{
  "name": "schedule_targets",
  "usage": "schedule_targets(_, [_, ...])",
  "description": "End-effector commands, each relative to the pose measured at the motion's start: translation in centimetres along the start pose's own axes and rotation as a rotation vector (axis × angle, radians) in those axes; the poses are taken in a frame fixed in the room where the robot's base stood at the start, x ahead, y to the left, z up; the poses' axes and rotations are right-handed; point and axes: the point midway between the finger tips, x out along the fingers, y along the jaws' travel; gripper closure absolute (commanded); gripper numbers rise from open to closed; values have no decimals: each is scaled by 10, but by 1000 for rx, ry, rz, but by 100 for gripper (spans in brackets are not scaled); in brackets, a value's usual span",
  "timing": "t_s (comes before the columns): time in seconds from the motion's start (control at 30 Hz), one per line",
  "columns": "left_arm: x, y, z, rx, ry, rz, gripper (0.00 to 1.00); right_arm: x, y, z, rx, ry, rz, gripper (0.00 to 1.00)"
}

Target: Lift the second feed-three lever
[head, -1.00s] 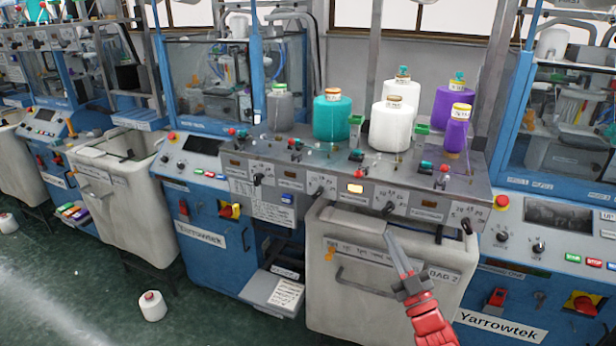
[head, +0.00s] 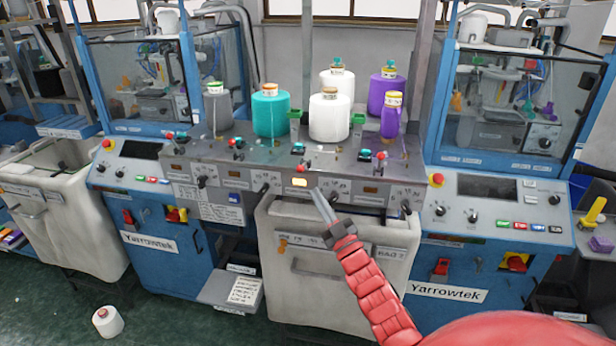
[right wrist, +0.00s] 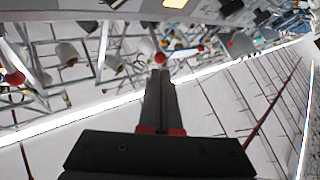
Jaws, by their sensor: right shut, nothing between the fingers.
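The grey feed panel (head: 225,160) spans the middle of the head view. Its sloping top carries several small red- and teal-knobbed levers, such as one (head: 302,167) above the lit amber window (head: 300,182). Black levers (head: 263,188) hang along its front face. The labels are too small to tell which lever is the second feed-three one. My right gripper (head: 318,191) is shut and empty, its tips in front of the panel just right of the amber window. In the right wrist view the shut fingers (right wrist: 160,75) point towards a red knob (right wrist: 160,57); contact cannot be told. My left gripper is out of view.
Yarn cones, including a teal one (head: 270,112) and a white one (head: 329,118), stand on the panel's top. A pale bin (head: 390,255) sits below it. Blue machines flank both sides.

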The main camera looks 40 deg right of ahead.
Motion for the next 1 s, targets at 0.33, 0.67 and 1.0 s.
schedule_targets(0.33, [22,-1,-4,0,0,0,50,50,1,-1,1,-1,1,100])
schedule_targets(0.67, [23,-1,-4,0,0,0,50,54,0,0,0,0,0,100])
schedule_targets(1.0, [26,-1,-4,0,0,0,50,55,-1,-3,11,-15,0,100])
